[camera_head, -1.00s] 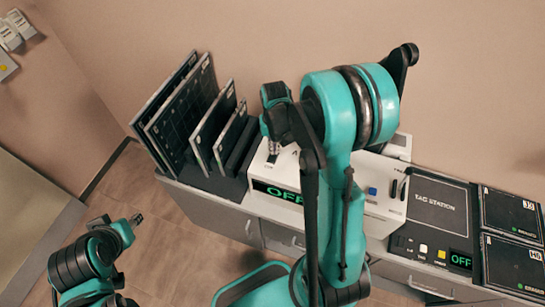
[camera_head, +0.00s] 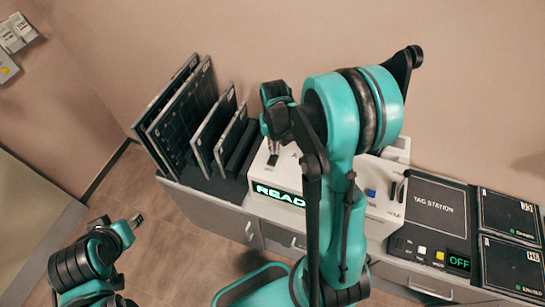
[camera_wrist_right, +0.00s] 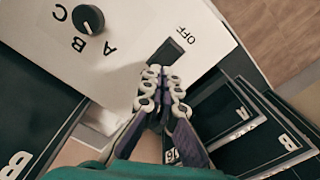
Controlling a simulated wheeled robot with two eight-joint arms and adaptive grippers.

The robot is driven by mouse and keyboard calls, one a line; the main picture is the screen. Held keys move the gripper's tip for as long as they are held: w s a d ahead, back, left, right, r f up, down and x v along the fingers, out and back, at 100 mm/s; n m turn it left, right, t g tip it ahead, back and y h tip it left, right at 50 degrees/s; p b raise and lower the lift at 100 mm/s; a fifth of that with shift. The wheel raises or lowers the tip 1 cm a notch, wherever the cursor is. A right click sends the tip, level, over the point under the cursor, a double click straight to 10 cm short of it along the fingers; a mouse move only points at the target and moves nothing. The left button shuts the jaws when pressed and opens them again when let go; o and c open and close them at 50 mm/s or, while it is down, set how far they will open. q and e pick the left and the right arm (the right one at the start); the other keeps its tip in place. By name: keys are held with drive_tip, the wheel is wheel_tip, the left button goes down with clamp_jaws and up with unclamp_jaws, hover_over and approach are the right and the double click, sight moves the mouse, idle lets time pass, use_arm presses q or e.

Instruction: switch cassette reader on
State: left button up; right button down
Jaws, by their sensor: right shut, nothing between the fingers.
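The cassette reader (camera_head: 386,208) is a white box on the counter, partly hidden behind my right arm. Its front display (camera_head: 277,195) glows green with "READ", the rest cut off by the arm. My right gripper (camera_head: 273,159) is shut and empty, pointing down at the reader's left end. In the right wrist view the shut fingertips (camera_wrist_right: 160,76) are right by a black rocker switch (camera_wrist_right: 168,53) beside the printed word "OFF"; I cannot tell whether they touch. A black knob (camera_wrist_right: 88,18) sits near the letters A, B, C. My left gripper (camera_head: 137,220) is at lower left, its opening unclear.
A rack (camera_head: 205,180) holding several upright dark panels stands left of the reader. The tag station (camera_head: 437,208), showing "OFF", and two dark cassettes (camera_head: 511,216) (camera_head: 512,264) lie to the right. A blue button (camera_head: 370,192) is on the reader. Floor shows at left.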

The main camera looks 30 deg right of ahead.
sight(273, 156)
drive_tip(key=shift+r+p, duration=1.35)
drive_tip(key=shift+r, duration=0.85)
drive_tip(key=shift+s+a+b, duration=0.1)
drive_tip(key=shift+a+b, duration=0.1)
drive_tip(key=shift+b, duration=0.25)
drive_tip(key=s+a+f+n+t+b, duration=0.1)
drive_tip(key=s+a+n+t+b, duration=0.3)
drive_tip(key=s+a+t+b, duration=0.3)
drive_tip(key=s+a+b, duration=0.3)
drive_tip(key=s+b, duration=0.1)
drive_tip(key=b, duration=0.3)
drive_tip(key=shift+f, duration=0.35)
drive_tip(key=shift+w, duration=0.1)
